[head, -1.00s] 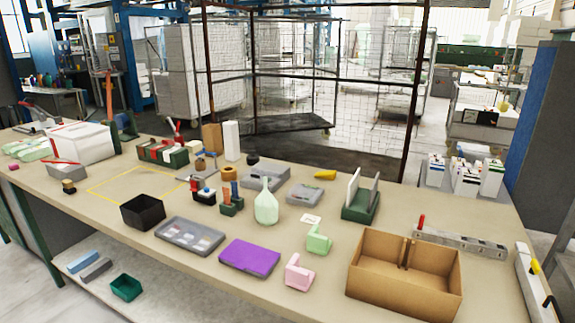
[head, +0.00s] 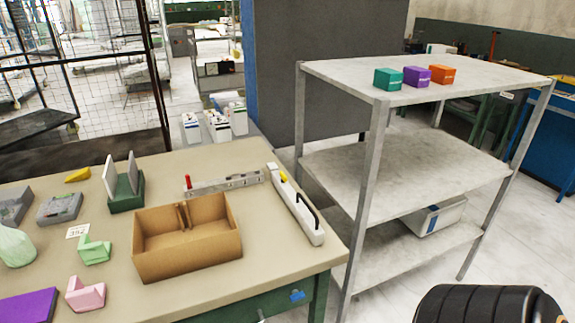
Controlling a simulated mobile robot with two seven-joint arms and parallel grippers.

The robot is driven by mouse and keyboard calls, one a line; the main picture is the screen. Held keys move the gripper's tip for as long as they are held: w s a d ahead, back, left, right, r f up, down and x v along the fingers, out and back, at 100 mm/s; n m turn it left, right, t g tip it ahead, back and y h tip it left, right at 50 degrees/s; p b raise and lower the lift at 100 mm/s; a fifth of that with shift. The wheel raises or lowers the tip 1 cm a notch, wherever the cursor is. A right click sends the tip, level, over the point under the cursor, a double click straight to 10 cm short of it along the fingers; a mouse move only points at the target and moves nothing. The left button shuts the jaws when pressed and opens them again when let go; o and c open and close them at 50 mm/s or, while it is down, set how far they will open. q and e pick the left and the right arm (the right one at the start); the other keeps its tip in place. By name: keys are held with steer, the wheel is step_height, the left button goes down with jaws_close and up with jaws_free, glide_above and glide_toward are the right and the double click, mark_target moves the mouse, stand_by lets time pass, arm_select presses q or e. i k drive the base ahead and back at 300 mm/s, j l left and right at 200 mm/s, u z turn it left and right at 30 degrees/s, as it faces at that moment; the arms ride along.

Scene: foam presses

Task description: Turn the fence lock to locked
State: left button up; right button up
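Two parts near the table's right end could bear the fence lock; I cannot tell which one does. One is a grey metal rail (head: 222,183) with a small upright red lever (head: 187,182) at its left end. The other is a long white bar (head: 297,212) with a yellow piece (head: 283,176) near its far end and a black handle (head: 308,210) near its near end. No lock markings are readable.
A cardboard box (head: 187,253) stands just in front of the rail. A grey shelf rack (head: 350,72) beside the table holds green, purple and orange boxes on top. A green holder (head: 126,196) stands left of the rail. The table's front right corner is clear.

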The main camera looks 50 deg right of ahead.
mark_target(283, 178)
steer(key=z, duration=1.55)
steer(key=k+u, duration=0.15)
steer(key=i+l, duration=0.05)
